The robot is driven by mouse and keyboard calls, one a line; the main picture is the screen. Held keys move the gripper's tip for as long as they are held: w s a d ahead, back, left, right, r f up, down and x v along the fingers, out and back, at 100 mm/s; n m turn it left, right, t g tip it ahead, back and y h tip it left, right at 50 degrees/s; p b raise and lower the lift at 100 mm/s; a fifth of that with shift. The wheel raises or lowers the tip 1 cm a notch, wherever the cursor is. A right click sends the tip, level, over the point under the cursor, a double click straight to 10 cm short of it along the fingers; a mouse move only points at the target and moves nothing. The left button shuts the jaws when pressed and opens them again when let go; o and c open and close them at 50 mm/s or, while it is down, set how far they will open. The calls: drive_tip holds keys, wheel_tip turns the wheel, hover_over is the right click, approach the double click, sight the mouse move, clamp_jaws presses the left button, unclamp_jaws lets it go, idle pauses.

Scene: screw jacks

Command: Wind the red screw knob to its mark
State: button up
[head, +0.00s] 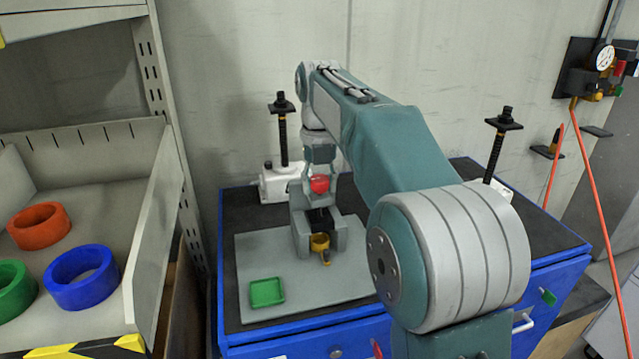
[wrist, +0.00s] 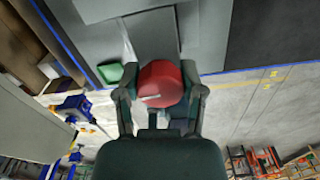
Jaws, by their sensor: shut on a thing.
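The red screw knob (head: 320,184) stands above a grey jack frame (head: 300,235) on the workbench. In the wrist view the red knob (wrist: 161,84) shows large, with a pale line on its face. My gripper (wrist: 160,95) has one finger on each side of the knob and is shut on it. In the head view my gripper (head: 319,165) comes down on the knob from above. A brass-coloured part (head: 319,243) sits low in the jack frame. I cannot make out the mark that the knob is wound to.
A green tray (head: 267,292) lies on the grey plate (head: 340,292) at the front left. Two black screw posts (head: 283,135) (head: 497,145) stand at the back. A shelf with coloured rings (head: 82,277) is at the left.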

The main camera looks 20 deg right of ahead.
drive_tip(key=shift+f, duration=0.2)
drive_tip(key=o, duration=1.2)
drive_tip(key=shift+w, duration=0.1)
drive_tip(key=shift+c, duration=0.2)
drive_tip(key=shift+r, duration=0.1)
wheel_tip(320, 180, up, 12)
drive_tip(key=shift+a, duration=0.1)
